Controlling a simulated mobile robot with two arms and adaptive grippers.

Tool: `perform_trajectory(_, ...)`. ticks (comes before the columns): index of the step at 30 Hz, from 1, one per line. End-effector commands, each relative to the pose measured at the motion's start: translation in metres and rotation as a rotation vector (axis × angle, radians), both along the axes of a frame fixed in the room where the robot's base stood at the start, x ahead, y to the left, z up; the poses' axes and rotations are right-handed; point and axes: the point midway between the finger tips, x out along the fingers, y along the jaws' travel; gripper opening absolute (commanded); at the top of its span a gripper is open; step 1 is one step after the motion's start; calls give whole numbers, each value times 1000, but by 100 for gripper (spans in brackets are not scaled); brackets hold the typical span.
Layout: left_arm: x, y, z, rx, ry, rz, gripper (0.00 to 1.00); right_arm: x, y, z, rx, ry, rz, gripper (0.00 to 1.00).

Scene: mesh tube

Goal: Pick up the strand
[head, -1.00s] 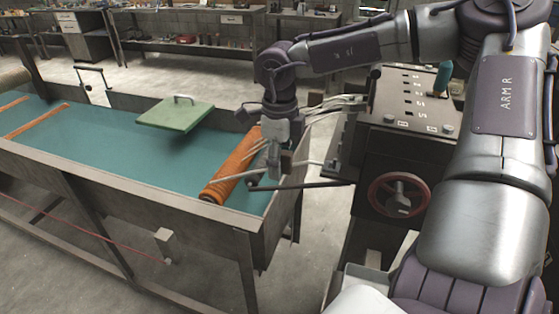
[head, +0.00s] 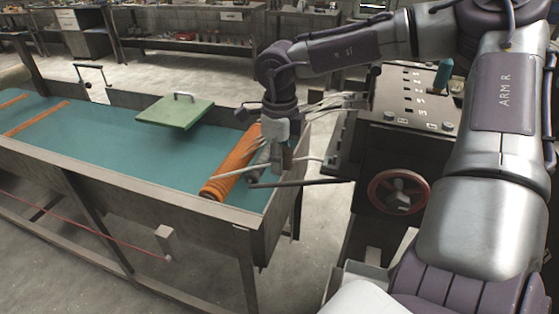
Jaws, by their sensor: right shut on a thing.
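An orange mesh tube (head: 231,171) lies slantwise at the right end of the teal trough. Pale strands (head: 325,105) run from the machine on the right towards the tube and pass behind my right wrist. A lower pale strand (head: 311,157) reaches from the machine to my right gripper. My right gripper (head: 282,168) points down just right of the tube and is shut on a strand; its fingertips are small and the grip itself is partly hidden. My left gripper is out of view.
The trough's near rim (head: 120,180) and right end wall border the work. A green lidded plate (head: 176,112) with a handle sits left of the tube. The machine with a red handwheel (head: 398,192) stands right. A dark bar (head: 300,183) crosses below the gripper.

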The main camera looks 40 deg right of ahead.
Motion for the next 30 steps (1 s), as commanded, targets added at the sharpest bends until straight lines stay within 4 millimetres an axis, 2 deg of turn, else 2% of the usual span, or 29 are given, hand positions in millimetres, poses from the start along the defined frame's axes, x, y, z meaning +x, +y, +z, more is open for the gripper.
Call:
perform_trajectory(5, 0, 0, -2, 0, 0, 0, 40, 1, 0, 18, -1, -6, 1, 0)
perform_trajectory(8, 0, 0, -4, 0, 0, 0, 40, 1, 0, 36, -2, -8, 0, 0)
perform_trajectory(21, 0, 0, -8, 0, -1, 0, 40, 1, 0, 141, -2, -5, -1, 0)
perform_trajectory(24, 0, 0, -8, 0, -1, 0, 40, 1, 0, 157, -1, -3, 0, 0)
perform_trajectory(30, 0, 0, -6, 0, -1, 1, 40, 0, 0, 177, 0, -1, 1, 0)
